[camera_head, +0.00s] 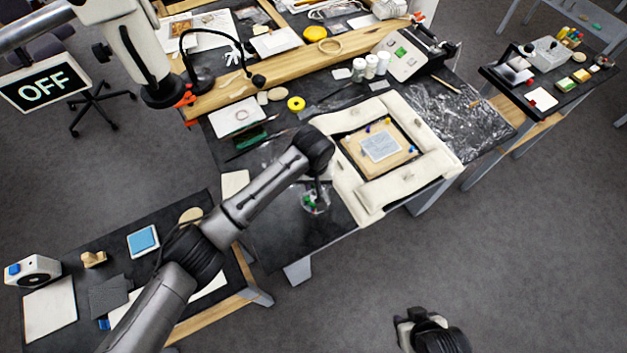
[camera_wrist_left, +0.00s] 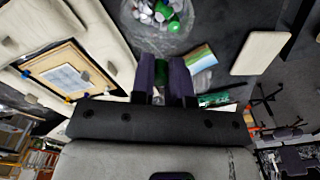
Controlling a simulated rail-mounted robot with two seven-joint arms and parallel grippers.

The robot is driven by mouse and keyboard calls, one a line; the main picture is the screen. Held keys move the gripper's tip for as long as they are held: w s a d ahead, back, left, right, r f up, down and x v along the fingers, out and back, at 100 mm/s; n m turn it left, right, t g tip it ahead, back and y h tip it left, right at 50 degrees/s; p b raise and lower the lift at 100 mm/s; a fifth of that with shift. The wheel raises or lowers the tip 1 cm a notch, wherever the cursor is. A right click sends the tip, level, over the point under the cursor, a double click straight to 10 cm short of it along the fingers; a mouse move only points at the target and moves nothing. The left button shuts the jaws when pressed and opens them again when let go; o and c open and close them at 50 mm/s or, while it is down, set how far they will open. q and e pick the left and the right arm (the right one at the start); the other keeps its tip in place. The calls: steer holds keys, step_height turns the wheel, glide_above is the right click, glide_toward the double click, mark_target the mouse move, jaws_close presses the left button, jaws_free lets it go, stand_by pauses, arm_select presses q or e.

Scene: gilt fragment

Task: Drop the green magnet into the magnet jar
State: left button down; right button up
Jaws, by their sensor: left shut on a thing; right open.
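In the left wrist view my left gripper (camera_wrist_left: 165,68) is shut on the green magnet (camera_wrist_left: 161,73), held between its two dark fingertips. The clear magnet jar (camera_wrist_left: 183,42) shows at the top of that view, with several green, white, red and blue pieces inside. The fingertips appear just short of the jar in the picture; the height between them is hard to tell. In the head view my left gripper (camera_head: 319,186) points down just above the jar (camera_head: 315,203) on the dark table. My right gripper (camera_head: 407,320) is open and empty over the floor at the bottom.
White padded bars (camera_head: 408,185) surround a wooden board (camera_head: 352,153) with a blue-grey sheet and small coloured pieces, right of the jar. A dark side table (camera_head: 70,285) stands at lower left. A lamp and several tools crowd the back.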

arm_select(q)
steer(key=c, duration=1)
jaws_free()
steer(key=shift+c, duration=0.2)
steer(key=shift+r, duration=0.1)
step_height(320, 180, up, 14)
